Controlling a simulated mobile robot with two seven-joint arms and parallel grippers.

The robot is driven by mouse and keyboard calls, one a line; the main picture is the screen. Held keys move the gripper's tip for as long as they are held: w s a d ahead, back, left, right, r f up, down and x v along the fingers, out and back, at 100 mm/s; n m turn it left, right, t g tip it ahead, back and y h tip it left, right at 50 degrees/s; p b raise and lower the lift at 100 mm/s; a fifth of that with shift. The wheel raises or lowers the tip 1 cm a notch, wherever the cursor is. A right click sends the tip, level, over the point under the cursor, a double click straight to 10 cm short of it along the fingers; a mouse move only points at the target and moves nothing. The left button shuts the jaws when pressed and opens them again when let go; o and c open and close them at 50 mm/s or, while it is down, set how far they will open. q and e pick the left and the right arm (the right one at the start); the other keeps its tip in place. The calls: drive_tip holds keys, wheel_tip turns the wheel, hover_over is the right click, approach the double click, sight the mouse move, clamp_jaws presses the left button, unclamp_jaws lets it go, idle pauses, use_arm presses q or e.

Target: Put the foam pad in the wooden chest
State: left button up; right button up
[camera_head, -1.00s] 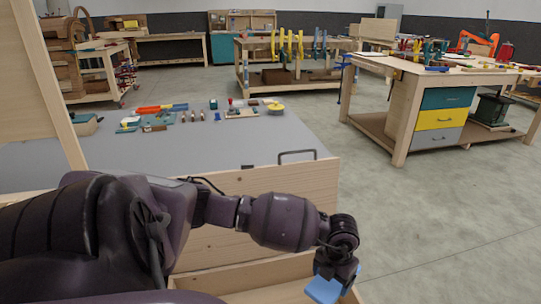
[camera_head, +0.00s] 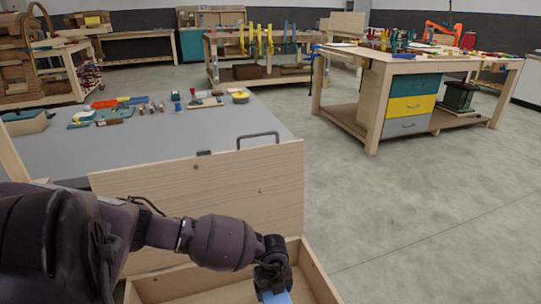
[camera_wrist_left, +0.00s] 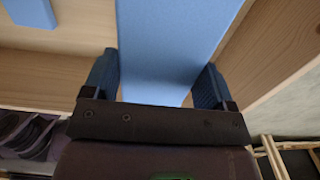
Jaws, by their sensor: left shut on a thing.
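The wooden chest stands low in the head view with its lid (camera_head: 225,185) raised against the grey table; its right wall (camera_head: 318,275) and part of its inside show. My left gripper (camera_head: 272,284) is over the chest opening, near the right wall. It is shut on the blue foam pad (camera_head: 276,297), mostly cut off by the frame's bottom edge. In the left wrist view the pad (camera_wrist_left: 172,45) sits between the two fingers of the gripper (camera_wrist_left: 157,85). A second blue piece (camera_wrist_left: 30,12) shows at the top left there, over pale wood. My right gripper is not in view.
The grey table (camera_head: 225,130) behind the lid holds small tools and a bent metal handle (camera_head: 258,136). A workbench with coloured drawers (camera_head: 410,105) stands at the right. Floor (camera_head: 400,220) right of the chest is clear.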

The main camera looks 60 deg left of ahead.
use_arm(q)
drive_tip(key=f+b, duration=0.1)
drive_tip(key=f, duration=0.3)
drive_tip(key=f+b, duration=0.2)
drive_tip(key=f, duration=0.3)
drive_tip(key=shift+s+f, duration=0.2)
drive_tip(key=shift+f, duration=0.05)
drive_tip(key=shift+w+f+b, duration=0.15)
drive_tip(key=shift+f+b, duration=0.25)
drive_tip(key=shift+f, duration=0.05)
wheel_tip(320, 180, down, 4)
drive_tip(key=shift+b, duration=0.95)
drive_tip(key=shift+f, duration=0.15)
drive_tip(key=shift+w, duration=0.1)
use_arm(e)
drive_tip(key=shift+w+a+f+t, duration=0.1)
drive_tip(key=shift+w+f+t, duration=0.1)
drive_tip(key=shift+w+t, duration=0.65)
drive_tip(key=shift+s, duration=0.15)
use_arm(q)
drive_tip(key=o, duration=0.8)
